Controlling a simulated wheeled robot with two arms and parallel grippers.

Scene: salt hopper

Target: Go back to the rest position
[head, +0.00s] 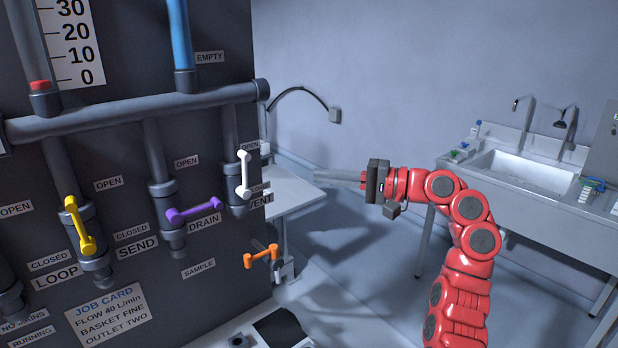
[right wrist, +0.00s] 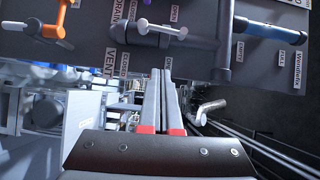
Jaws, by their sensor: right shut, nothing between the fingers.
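My right gripper (head: 322,176) is at the end of the red right arm. Its grey fingers are shut and empty, pointing left toward the panel and apart from it. In the right wrist view the two fingers (right wrist: 162,75) lie close together near the VENT label. The white VENT lever (head: 244,174) stands upright by its OPEN label. It also shows in the right wrist view (right wrist: 160,27). My left gripper is not in view.
The dark panel (head: 110,165) carries a yellow lever (head: 78,224) tilted near upright, a purple lever (head: 195,211) lying near level, and an orange handle (head: 261,256). A small table (head: 285,190) stands behind the panel. A sink (head: 530,172) is at the right. Open floor lies between.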

